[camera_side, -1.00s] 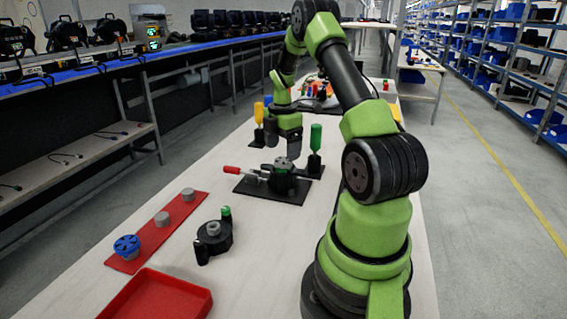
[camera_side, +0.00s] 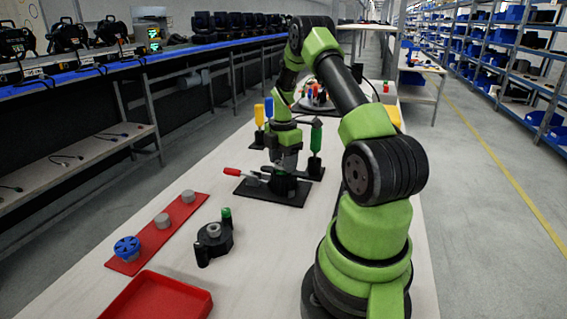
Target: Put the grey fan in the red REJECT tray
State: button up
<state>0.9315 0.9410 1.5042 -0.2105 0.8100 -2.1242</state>
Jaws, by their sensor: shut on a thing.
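The red REJECT tray (camera_side: 160,297) is at the front left of the table, cut by the lower picture edge, and its visible inside is empty. My gripper (camera_side: 287,166) points down over the black clamp fixture (camera_side: 262,191) with a red-handled lever in the middle of the table. It is shut on the grey fan at the top of the fixture's holder. The fingers hide the fan almost wholly, and I cannot tell whether it is still seated there.
A red strip (camera_side: 142,240) at the left bears a blue fan (camera_side: 127,247) and two grey pieces (camera_side: 162,220). A black holder with a green knob (camera_side: 214,239) stands between strip and fixture. Green (camera_side: 316,140) and yellow (camera_side: 259,116) upright posts stand near my gripper.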

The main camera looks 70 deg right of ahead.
notch_tip(320, 180, up, 13)
dwell(0.6)
jog(key=shift+w+a, duration=0.1)
dwell(0.4)
jog(key=w+a+f+n, duration=0.2)
jog(key=w+a+f, duration=0.1)
jog(key=w+a, duration=0.55)
jog(key=n, duration=0.7)
send_over(147, 318)
jog(key=s, duration=0.2)
notch_tip(147, 318, down, 7)
jog(key=f, duration=0.2)
jog(key=a+f, duration=0.1)
jog(key=f, duration=0.2)
jog(key=shift+a, duration=0.1)
jog(key=shift+f, duration=2.35)
jog(key=shift+f, duration=0.15)
